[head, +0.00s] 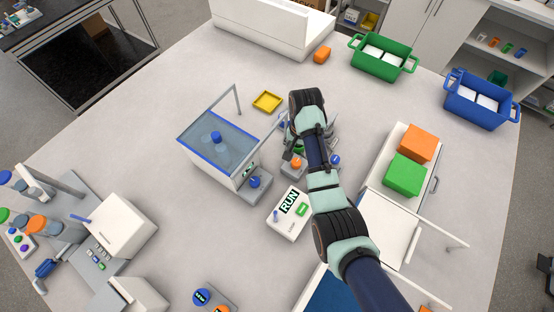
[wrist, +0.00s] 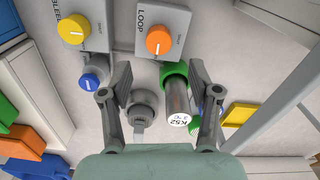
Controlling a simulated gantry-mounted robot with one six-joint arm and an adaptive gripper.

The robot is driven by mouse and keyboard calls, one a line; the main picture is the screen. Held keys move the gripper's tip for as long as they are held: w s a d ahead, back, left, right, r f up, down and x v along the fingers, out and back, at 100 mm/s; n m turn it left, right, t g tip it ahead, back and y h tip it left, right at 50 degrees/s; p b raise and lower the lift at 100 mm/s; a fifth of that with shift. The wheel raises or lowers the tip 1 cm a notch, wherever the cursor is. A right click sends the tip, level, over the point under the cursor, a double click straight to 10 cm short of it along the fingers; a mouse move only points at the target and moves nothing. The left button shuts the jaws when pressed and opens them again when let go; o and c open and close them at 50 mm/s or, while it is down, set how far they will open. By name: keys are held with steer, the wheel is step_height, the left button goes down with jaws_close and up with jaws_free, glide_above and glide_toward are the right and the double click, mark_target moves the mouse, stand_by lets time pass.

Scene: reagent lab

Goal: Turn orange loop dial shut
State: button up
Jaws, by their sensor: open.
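The orange loop dial (wrist: 160,41) is a round knob with a white pointer line, on a grey box lettered LOOP with a SHUT mark in the wrist view. Its pointer aims roughly downward in that view, away from the SHUT mark. In the head view the orange dial (head: 296,163) shows just left of my arm. My gripper (wrist: 160,98) is open, its two fingers spread below the dial in the wrist view and not touching it. In the head view the arm's wrist hides most of the gripper.
A yellow dial (wrist: 74,29) and a blue knob (wrist: 89,82) sit left of the loop dial. A metal cylinder labelled K52 (wrist: 177,105) and a grey fitting (wrist: 140,108) stand between my fingers. A water bath (head: 216,150) and a RUN box (head: 289,214) are nearby.

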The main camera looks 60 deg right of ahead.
mark_target(296, 162)
step_height(296, 162, down, 8)
steer(key=shift+s+a+r+b, duration=0.1)
steer(key=shift+s+a+b, duration=0.05)
steer(key=shift+b, duration=0.35)
steer(key=c, duration=1.2)
